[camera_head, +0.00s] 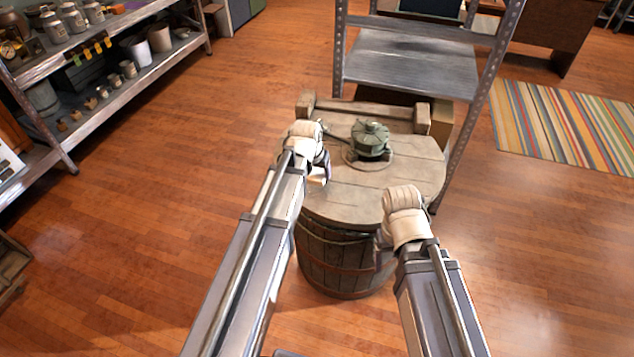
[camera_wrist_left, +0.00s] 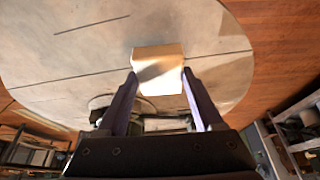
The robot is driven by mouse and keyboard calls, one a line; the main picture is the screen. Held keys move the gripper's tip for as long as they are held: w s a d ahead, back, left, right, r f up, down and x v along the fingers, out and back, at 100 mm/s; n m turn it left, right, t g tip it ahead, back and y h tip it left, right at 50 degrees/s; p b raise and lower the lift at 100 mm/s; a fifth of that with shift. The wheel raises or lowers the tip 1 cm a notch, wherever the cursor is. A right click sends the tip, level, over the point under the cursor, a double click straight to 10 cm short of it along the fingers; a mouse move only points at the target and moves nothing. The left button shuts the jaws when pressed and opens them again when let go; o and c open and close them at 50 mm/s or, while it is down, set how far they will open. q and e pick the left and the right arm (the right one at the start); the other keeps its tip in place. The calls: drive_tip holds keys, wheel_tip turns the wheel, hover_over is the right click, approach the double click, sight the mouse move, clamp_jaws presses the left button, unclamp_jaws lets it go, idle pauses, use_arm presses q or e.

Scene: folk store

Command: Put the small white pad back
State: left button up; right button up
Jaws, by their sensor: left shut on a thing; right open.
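The small white pad (camera_head: 318,178) is a pale block at the left side of the round wooden barrel top (camera_head: 405,178). In the left wrist view the pad (camera_wrist_left: 158,70) sits between my fingertips, with the barrel top behind it. My left gripper (camera_head: 318,165) is shut on the pad; I cannot tell whether the pad touches the wood. My right gripper (camera_head: 382,240) is open at the barrel's front right edge, away from the pad. Its fingers are mostly hidden by its own wrist.
A green metal object (camera_head: 370,138) stands on a round base mid-barrel. A wooden bar (camera_head: 365,110) lies along the barrel's far edge. A metal shelf (camera_head: 415,65) stands close behind. Shelves with jars (camera_head: 100,90) are at left. A striped rug (camera_head: 570,125) lies right.

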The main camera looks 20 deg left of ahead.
sight(316, 176)
use_arm(q)
wheel_tip(316, 176, down, 4)
drive_tip(key=b, duration=0.3)
drive_tip(key=shift+r, duration=0.25)
drive_tip(key=o, duration=0.7)
drive_tip(key=shift+f, duration=0.2)
drive_tip(key=o, duration=0.5)
drive_tip(key=shift+r, duration=0.15)
drive_tip(key=shift+p+v, duration=0.65)
drive_tip(key=shift+v, duration=0.2)
drive_tip(key=p+v, duration=0.9)
drive_tip(key=v, duration=0.1)
drive_tip(key=shift+s+r+p, duration=0.1)
drive_tip(key=shift+r+p, duration=0.15)
drive_tip(key=shift+p, duration=0.15)
